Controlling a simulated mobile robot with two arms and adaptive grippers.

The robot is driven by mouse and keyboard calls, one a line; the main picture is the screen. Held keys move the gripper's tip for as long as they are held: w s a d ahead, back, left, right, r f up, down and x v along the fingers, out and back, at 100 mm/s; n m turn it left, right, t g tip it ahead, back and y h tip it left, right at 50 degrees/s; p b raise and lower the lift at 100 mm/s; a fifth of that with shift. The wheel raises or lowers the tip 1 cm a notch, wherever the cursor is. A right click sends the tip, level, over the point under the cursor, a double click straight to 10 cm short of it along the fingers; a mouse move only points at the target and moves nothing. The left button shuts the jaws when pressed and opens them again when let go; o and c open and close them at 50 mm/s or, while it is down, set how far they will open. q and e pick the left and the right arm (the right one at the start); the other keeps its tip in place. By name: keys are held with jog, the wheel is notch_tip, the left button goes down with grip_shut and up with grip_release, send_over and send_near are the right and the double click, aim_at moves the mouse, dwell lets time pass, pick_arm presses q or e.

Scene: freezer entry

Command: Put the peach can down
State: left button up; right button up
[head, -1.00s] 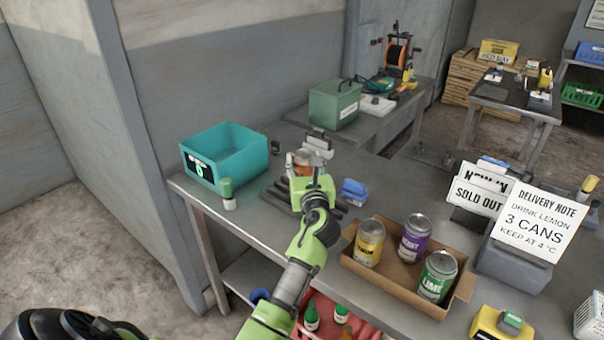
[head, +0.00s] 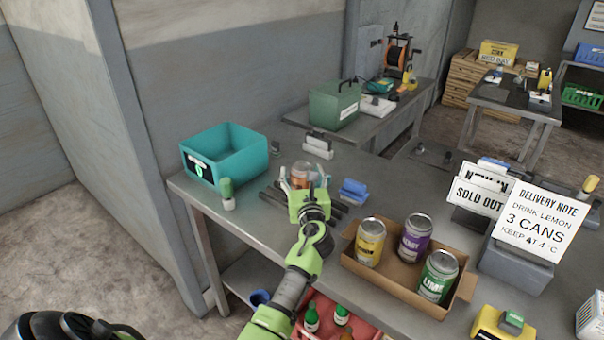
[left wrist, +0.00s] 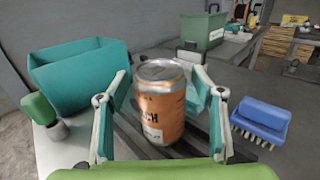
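The peach can (head: 300,172) is orange with a silver lid. It stands upright on a dark slatted rack (head: 272,203) on the grey table. In the left wrist view the can (left wrist: 160,105) shows part of its label, ending in "CH". My left gripper (head: 303,176) is open, with one finger on each side of the can. In the left wrist view the fingers are spread, with a gap beside the can at least on the left. The can's lower front is partly hidden by the gripper in the head view. My right gripper is not in view.
A teal bin (head: 228,152) and a green-capped bottle (head: 227,195) stand left of the rack. A blue brush (head: 353,191) lies to its right. A cardboard box (head: 405,279) holds yellow, purple and green cans. A delivery note (head: 541,220) stands at the right.

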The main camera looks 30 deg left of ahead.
pick_arm(q)
jog(key=shift+r, duration=0.25)
jog(key=v, duration=1.2)
jog(key=shift+b, duration=0.4)
jog(key=shift+f, duration=0.2)
